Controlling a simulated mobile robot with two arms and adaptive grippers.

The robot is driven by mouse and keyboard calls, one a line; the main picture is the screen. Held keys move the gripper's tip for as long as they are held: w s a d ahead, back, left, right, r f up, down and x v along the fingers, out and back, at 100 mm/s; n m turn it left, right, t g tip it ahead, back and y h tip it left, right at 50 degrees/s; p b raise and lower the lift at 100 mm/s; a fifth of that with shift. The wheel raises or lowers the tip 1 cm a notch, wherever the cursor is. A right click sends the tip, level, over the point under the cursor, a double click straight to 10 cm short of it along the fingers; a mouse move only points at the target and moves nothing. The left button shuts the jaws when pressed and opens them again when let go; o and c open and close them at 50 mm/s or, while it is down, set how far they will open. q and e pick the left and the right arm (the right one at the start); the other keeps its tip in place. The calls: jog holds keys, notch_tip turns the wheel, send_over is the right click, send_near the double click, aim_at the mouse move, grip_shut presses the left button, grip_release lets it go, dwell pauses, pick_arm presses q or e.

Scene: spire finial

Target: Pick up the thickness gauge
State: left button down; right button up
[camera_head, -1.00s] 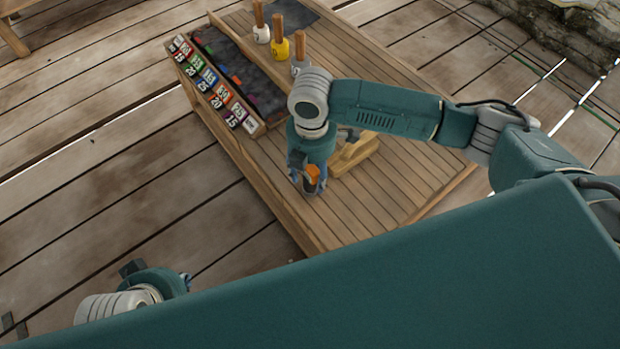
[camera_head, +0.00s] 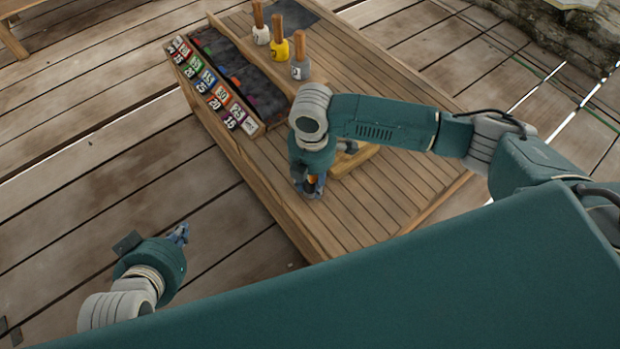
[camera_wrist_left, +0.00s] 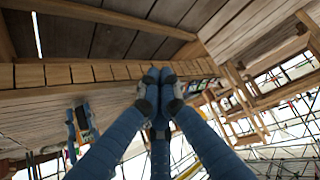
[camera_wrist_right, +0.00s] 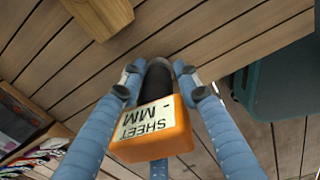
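The thickness gauge, an orange block with a "SHEET - MM" label and a dark lower part, shows in the right wrist view (camera_wrist_right: 155,135). Only a little of its orange shows in the head view (camera_head: 312,180), at the table's near edge. My right gripper (camera_head: 311,188) points down over it. In the right wrist view its fingers (camera_wrist_right: 159,75) are on both sides of the dark part, very near it; contact is unclear. My left gripper (camera_head: 182,233) is off the table's left side. Its fingertips (camera_wrist_left: 160,76) are together and empty.
The slatted wooden table (camera_head: 400,190) carries a dark-lined tray (camera_head: 240,75) with a row of coloured number labels, several wooden-handled tools (camera_head: 280,40) and a wooden block (camera_head: 355,160) beside my right gripper. The table's front right is clear.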

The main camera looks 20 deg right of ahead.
grip_shut()
jog(key=shift+r, duration=0.1)
